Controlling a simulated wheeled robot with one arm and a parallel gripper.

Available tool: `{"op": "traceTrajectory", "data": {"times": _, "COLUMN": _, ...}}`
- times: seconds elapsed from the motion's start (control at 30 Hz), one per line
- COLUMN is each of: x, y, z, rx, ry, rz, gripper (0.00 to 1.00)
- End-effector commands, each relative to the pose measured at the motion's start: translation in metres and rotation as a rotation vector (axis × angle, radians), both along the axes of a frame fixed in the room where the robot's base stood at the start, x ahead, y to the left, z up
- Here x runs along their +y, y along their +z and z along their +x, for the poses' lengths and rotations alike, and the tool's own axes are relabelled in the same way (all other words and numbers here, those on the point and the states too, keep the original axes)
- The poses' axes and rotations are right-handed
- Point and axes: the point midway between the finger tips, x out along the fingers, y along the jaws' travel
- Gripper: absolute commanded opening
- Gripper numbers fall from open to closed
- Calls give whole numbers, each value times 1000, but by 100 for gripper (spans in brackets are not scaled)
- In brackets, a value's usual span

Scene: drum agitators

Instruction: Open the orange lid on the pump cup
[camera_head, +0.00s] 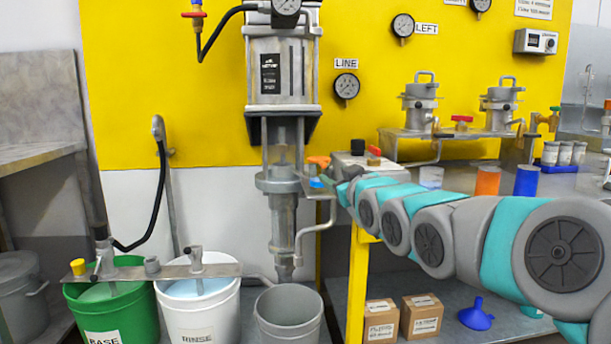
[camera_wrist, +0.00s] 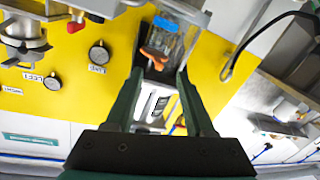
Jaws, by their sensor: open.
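The orange lid (camera_head: 319,161) is a small orange piece at the right side of the pump's lower body (camera_head: 279,185) in the head view. In the wrist view the orange lid (camera_wrist: 153,55) lies just beyond the fingertips, roughly in line with the gap between them. The cup under it is small and partly hidden, so I cannot make out its shape or how the lid sits. My gripper (camera_wrist: 160,74) is open, with two dark green fingers apart and nothing seen between them. In the head view my arm reaches in from the right, and the gripper itself is not clear there.
A green bucket (camera_head: 110,300), a white bucket (camera_head: 198,305) and a grey bucket (camera_head: 289,316) stand below the pump. A yellow post (camera_head: 359,280) and shelf boxes (camera_head: 421,315) are under my arm. Gauges (camera_head: 347,86) hang on the yellow wall panel (camera_head: 170,100).

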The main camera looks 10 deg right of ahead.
Motion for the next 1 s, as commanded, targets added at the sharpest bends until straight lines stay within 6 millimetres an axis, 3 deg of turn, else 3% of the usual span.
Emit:
{"op": "traceTrajectory", "data": {"times": 0.27, "x": -1, "y": 10, "z": 11, "rx": -34, "ry": 1, "rz": -1, "gripper": 54}}
{"op": "traceTrajectory", "data": {"times": 0.8, "x": 10, "y": 7, "z": 74, "rx": -29, "ry": 2, "rz": 0, "gripper": 54}}
{"op": "traceTrajectory", "data": {"times": 1.0, "x": 11, "y": 8, "z": 80, "rx": -30, "ry": 1, "rz": 0, "gripper": 54}}
